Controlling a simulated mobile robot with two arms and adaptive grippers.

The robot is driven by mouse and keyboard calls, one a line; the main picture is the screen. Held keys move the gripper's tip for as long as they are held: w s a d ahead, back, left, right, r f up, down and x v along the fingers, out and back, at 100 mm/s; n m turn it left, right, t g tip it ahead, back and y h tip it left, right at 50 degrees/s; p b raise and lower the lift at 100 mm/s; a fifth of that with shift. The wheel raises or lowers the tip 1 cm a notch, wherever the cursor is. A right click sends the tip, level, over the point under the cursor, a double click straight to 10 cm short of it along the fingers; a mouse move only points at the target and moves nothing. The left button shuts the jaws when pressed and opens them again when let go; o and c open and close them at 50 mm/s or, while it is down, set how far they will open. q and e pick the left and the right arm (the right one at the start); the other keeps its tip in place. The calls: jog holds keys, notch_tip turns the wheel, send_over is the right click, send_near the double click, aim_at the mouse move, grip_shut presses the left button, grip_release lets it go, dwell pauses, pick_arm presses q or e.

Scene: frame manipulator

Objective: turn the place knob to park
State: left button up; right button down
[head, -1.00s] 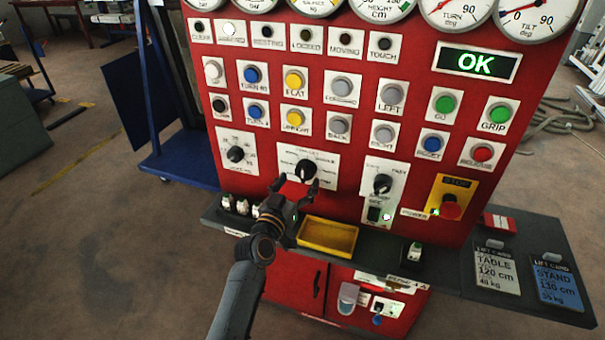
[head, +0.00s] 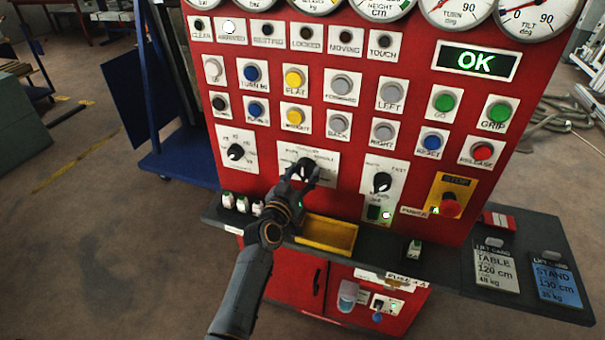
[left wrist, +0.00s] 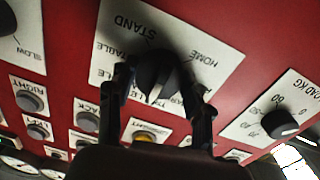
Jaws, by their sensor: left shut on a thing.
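The place knob (head: 304,166) is a black rotary knob on a white label plate (head: 325,160) in the middle of the red panel. In the left wrist view the knob (left wrist: 157,72) shows close up, with STAND, TABLE and HOME readable around it and other lettering partly covered. My left gripper (head: 303,178) is at the knob, its fingers on either side of it, shut on it. Both dark fingers (left wrist: 158,98) reach up to the knob from below in the left wrist view. My right gripper is not in view.
Another black knob (head: 235,152) is to the left and a speed knob (head: 381,182) to the right. Push buttons fill the panel above. A yellow tray (head: 328,247) sits on the ledge below my gripper. A red stop button (head: 450,206) is further right.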

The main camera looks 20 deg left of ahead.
pick_arm(q)
jog(key=shift+n, duration=0.4)
jog(key=n, duration=0.3)
jog(key=shift+n, duration=2.6)
jog(key=o, duration=1.2)
jog(key=shift+c, duration=0.2)
